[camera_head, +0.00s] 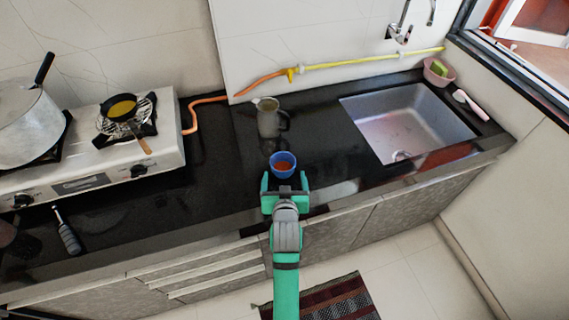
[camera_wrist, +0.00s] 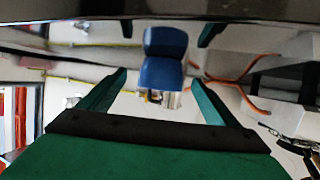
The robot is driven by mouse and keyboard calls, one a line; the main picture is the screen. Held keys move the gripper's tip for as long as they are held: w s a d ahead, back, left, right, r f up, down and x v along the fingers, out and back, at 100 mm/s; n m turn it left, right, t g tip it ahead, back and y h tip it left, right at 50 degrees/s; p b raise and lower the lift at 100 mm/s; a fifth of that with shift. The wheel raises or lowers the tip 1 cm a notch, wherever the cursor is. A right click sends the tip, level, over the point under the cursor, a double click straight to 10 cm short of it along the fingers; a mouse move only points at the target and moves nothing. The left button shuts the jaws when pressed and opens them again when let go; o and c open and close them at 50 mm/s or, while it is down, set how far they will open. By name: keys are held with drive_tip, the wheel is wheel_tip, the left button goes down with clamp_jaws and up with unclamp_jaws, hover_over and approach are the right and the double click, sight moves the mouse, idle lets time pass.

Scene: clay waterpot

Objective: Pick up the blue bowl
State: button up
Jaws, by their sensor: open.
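The blue bowl (camera_head: 283,173) stands upright on the black counter near its front edge, with something reddish-brown inside. My gripper (camera_head: 285,182) is open and empty, just in front of the bowl with its fingers pointing toward it. In the wrist view, which looks upside down, the bowl (camera_wrist: 163,72) sits ahead, in line with the gap between the two green fingers (camera_wrist: 154,82). The fingers look apart from the bowl. How far they reach along its sides is hard to tell.
A grey mug (camera_head: 268,122) stands behind the bowl. A stove (camera_head: 90,165) with a pot (camera_head: 28,125) and a small pan (camera_head: 121,107) is at left. A sink (camera_head: 405,120) is at right. An orange-yellow hose (camera_head: 262,83) runs along the back. The counter beside the bowl is clear.

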sight(283, 161)
drive_tip(key=shift+w+d+f, duration=0.1)
drive_tip(key=shift+w+f, duration=0.1)
drive_tip(key=shift+w, duration=0.2)
drive_tip(key=shift+w+a+f, duration=0.3)
drive_tip(key=shift+w+a, duration=0.25)
drive_tip(key=x, duration=0.4)
drive_tip(key=shift+w+d+r, duration=0.15)
drive_tip(key=shift+w+d, duration=0.05)
drive_tip(key=shift+w, duration=0.05)
drive_tip(key=shift+w+d, duration=0.2)
drive_tip(key=shift+w, duration=0.1)
drive_tip(key=shift+a, duration=0.2)
drive_tip(key=c, duration=1.2)
drive_tip(key=shift+c, duration=0.2)
